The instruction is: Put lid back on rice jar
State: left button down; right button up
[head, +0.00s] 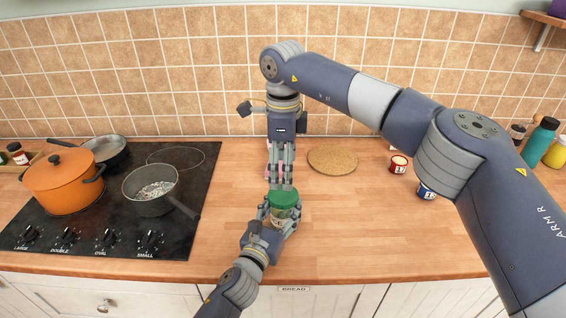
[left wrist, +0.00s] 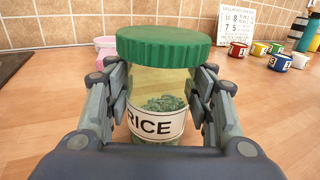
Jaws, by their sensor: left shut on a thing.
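The glass rice jar (left wrist: 150,92) stands upright with rice inside and a white RICE label; it also shows in the head view (head: 278,217). My left gripper (head: 279,222) is shut around its sides. The green lid (left wrist: 164,47) is on top of the jar and looks about level; in the head view the lid (head: 286,199) also covers the jar's mouth. I cannot tell whether it is fully seated. My right gripper (head: 281,183) points down with its fingertips right above or behind the lid. Its fingers look close together, but their opening is unclear.
A black hob (head: 100,240) at left carries an orange pot (head: 63,184), a saucepan (head: 150,190) and a frying pan (head: 106,150). A round cork mat (head: 332,160), a red mug (head: 398,164) and a blue mug (head: 427,190) stand to the right. The worktop front right of the jar is clear.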

aim_at(283, 194)
jog(key=n, duration=0.7)
jog(key=shift+r, duration=0.15)
jog(key=n, duration=0.7)
jog(key=shift+r+n, duration=0.2)
jog(key=shift+n, duration=0.1)
jog(key=shift+f, duration=4)
